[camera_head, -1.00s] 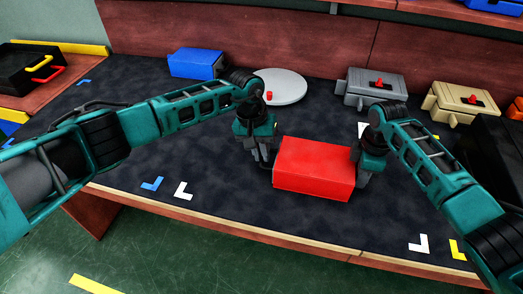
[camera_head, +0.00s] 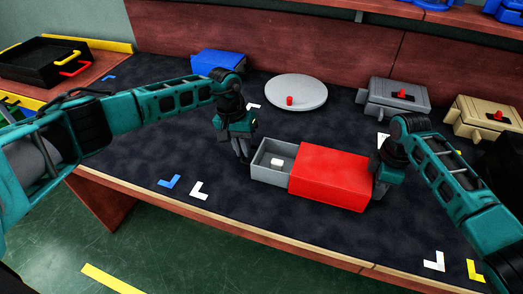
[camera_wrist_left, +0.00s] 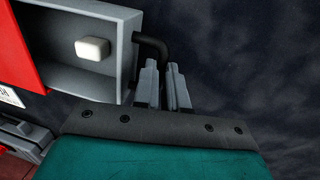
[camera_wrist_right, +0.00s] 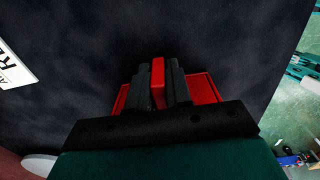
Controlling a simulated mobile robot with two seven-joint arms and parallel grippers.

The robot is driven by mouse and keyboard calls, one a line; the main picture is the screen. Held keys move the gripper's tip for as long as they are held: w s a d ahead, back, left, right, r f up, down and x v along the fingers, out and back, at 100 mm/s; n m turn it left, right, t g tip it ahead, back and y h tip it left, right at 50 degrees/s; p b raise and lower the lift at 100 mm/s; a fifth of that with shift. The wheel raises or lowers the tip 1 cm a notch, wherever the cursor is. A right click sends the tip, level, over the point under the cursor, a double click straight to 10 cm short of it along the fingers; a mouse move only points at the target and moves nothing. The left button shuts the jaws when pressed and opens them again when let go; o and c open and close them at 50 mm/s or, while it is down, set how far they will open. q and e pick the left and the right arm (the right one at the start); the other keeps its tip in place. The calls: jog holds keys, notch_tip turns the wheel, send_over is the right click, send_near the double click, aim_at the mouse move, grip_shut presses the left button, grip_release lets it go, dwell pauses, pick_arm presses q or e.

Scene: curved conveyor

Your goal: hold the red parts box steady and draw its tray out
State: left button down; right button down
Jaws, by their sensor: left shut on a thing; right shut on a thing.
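The red parts box (camera_head: 330,172) lies on the dark worktop, and its grey tray (camera_head: 268,176) sticks out of its left end. A small white block (camera_head: 277,162) lies in the tray; the left wrist view also shows it (camera_wrist_left: 92,48). My left gripper (camera_head: 243,158) is at the tray's outer end, shut on the black handle (camera_wrist_left: 152,46). My right gripper (camera_head: 377,192) is at the box's right end. In the right wrist view its fingers (camera_wrist_right: 160,85) are shut on a red upright part of the box (camera_wrist_right: 157,72).
A blue box (camera_head: 218,62), a round grey plate (camera_head: 296,92) with a red knob, a grey box (camera_head: 395,97) and a tan box (camera_head: 487,118) stand along the back. A black tray (camera_head: 40,62) is at far left.

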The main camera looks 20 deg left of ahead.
pick_arm(q)
jog(key=shift+a, duration=0.25)
pick_arm(e)
jog(key=shift+d, duration=0.15)
pick_arm(q)
jog(key=c, duration=1.2)
grip_release()
jog(key=shift+d, duration=0.15)
jog(key=shift+o, duration=0.2)
jog(key=shift+r, duration=0.1)
notch_tip(320, 180, up, 12)
jog(key=a, duration=0.2)
pick_arm(e)
jog(key=c, duration=1)
grip_release()
jog(key=shift+o, duration=0.2)
